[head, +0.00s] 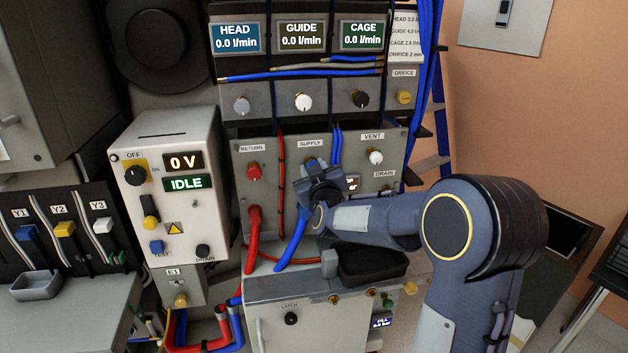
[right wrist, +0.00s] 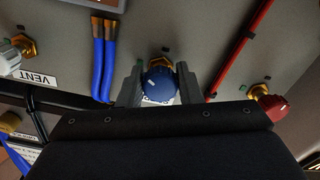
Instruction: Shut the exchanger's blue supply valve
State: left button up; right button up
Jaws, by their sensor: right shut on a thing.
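The blue supply valve knob (right wrist: 158,84) sits between the two fingers of my right gripper (right wrist: 160,86) in the right wrist view. The fingers are shut on its sides. A white mark shows on the knob's face. In the head view the knob (head: 311,163) shows as a bit of blue under the SUPPLY label, mostly hidden by my right gripper (head: 314,174). The exchanger panel (head: 240,195) carries this valve between the RETURN and VENT ones. My left gripper is not in view.
The red return knob (head: 254,171) is left of the supply valve, and the white vent knob (head: 376,157) is right. Red and blue hoses (head: 293,243) hang below. A black tray (head: 370,266) lies under my right forearm. A control box (head: 170,205) reads 0 V, IDLE.

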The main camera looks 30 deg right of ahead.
jog(key=m+b, duration=0.2)
jog(key=m, duration=0.1)
jog(key=shift+f+m+b, duration=0.25)
jog(key=shift+m+b, duration=0.15)
jog(key=m+b, duration=0.1)
jog(key=m, duration=0.1)
jog(key=shift+a+m+b, duration=0.1)
jog(key=shift+m+b, duration=0.25)
jog(key=shift+m, duration=0.05)
jog(key=m+b, duration=0.2)
jog(key=m, duration=0.2)
jog(key=shift+r+m+b, duration=0.15)
jog(key=shift+m+b, duration=0.15)
jog(key=shift+m, duration=0.4)
jog(key=o, duration=1)
jog(key=shift+r, duration=0.1)
jog(key=v, duration=0.7)
jog(key=shift+s+a+p, duration=0.15)
jog(key=shift+s+p, duration=0.15)
jog(key=shift+s, duration=0.05)
